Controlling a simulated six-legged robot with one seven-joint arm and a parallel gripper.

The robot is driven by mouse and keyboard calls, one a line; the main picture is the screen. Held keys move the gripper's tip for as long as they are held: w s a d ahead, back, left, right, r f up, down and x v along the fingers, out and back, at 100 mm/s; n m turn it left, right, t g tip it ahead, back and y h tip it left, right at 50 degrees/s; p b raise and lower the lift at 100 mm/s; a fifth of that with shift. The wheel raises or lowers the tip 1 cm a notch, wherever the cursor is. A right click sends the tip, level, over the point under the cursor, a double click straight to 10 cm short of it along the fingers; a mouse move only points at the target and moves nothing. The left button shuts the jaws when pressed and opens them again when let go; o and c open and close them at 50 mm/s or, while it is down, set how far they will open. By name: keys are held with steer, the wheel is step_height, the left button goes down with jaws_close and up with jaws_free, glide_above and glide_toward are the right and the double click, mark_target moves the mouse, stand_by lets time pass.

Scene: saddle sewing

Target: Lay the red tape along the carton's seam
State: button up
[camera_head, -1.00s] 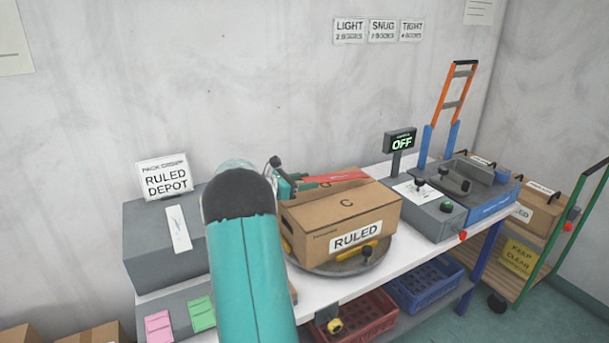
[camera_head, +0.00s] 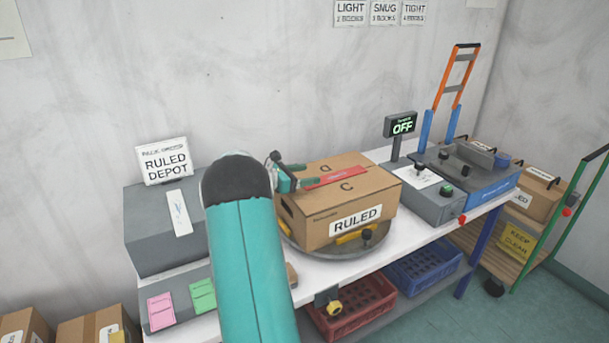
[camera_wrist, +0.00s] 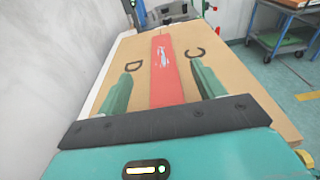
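The cardboard carton (camera_head: 345,205) marked RULED stands on a round grey turntable (camera_head: 330,262) on the bench. The red tape (camera_head: 338,177) lies flat on the carton's top, running lengthwise between the letters D and C. In the wrist view the tape (camera_wrist: 165,80) follows the middle line of the top, where the seam is hidden under it. My gripper (camera_head: 298,180) is at the tape's left end, just over the carton. In the wrist view my gripper's fingers (camera_wrist: 163,72) are spread, one on each side of the tape, with gaps between them and it.
A grey box (camera_head: 155,240) with a RULED DEPOT sign stands left of the carton. A grey unit (camera_head: 435,205) with an OFF display stands to the right. Red (camera_head: 350,312) and blue (camera_head: 422,275) crates sit below. My arm covers part of the bench front.

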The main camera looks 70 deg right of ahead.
steer(key=v, duration=1.3)
steer(key=shift+w+a, duration=0.3)
